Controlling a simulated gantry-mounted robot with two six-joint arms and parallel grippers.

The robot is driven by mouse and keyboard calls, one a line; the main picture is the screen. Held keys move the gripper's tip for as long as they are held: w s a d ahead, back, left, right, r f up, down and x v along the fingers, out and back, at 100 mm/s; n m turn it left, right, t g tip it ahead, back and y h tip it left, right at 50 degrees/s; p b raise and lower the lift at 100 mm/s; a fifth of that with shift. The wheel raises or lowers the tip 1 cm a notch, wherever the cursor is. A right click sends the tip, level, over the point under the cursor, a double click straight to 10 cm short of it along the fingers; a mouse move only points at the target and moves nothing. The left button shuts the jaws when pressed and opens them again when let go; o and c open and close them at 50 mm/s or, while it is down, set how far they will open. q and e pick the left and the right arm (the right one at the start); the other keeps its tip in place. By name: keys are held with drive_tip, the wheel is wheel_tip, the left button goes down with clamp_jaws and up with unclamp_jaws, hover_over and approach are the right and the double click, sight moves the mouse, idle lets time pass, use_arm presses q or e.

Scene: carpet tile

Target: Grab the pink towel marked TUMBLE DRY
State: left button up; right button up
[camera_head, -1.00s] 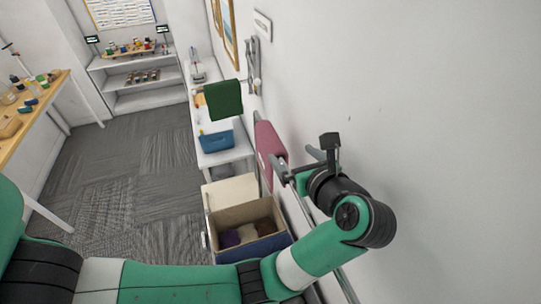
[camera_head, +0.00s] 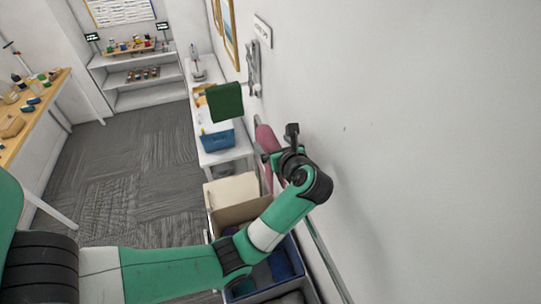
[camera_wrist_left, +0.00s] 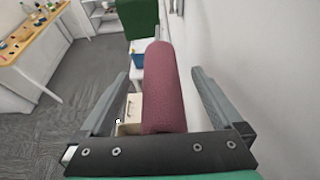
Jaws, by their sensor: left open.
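The pink towel (camera_head: 265,137) hangs on a rail along the right-hand wall and is partly hidden behind my left gripper (camera_head: 268,159). In the left wrist view the towel (camera_wrist_left: 166,88) shows as a rounded pink fold running away from the camera. My left gripper (camera_wrist_left: 163,73) is open, with one finger on each side of the towel. The gaps beside the towel are visible, so the fingers do not look closed on it. No TUMBLE DRY marking can be read. My right gripper is not in view.
A green cloth (camera_head: 225,102) hangs beyond the towel. A blue basket (camera_head: 217,140) stands on the white table behind. An open box (camera_head: 232,190) sits below my arm. The wall (camera_head: 420,150) is close on the right. The carpet floor (camera_head: 130,170) is clear.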

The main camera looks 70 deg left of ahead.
use_arm(q)
clamp_jaws()
idle(0.4)
drive_tip(key=shift+r, duration=0.15)
